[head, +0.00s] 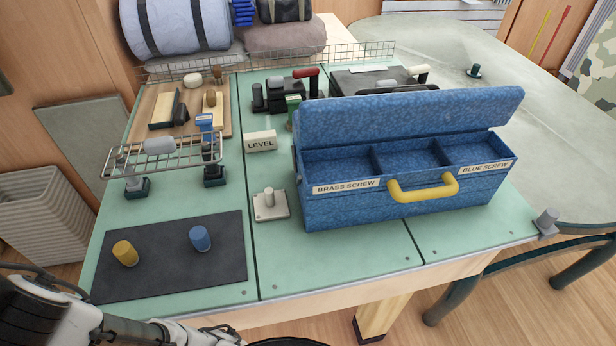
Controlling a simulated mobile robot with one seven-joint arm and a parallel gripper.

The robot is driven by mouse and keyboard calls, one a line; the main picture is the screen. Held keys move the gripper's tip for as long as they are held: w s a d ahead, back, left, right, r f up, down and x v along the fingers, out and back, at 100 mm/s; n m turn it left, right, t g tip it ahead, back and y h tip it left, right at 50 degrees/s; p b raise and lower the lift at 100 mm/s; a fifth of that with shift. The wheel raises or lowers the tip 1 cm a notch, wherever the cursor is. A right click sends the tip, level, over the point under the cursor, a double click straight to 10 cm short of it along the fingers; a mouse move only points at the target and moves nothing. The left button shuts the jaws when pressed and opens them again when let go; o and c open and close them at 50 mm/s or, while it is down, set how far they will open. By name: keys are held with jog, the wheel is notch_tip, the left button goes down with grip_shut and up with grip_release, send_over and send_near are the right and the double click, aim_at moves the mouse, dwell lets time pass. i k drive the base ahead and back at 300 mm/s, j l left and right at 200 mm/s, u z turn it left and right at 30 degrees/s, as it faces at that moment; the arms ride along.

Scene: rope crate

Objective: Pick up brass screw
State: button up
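A short yellow, brass-coloured cylinder (125,254), which looks like the brass screw, stands upright on the left part of a dark mat (170,275) at the front left of the green bench. A similar blue cylinder (200,238) stands to its right on the same mat, apart from it. A blue box (350,210) with its lid raised has compartments labelled BRASS SCREW on the left and BLUE SCREW on the right. My arm shows at the lower left, in front of the bench; my gripper's fingers are not in view.
A wire rack (165,150) on dark feet stands behind the mat. A small metal plate with a post (270,205) sits between mat and box. A LEVEL block (261,141) stands behind that plate. The bench's front strip is clear.

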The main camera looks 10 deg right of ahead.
aim_at(123, 252)
jog(key=u, duration=0.9)
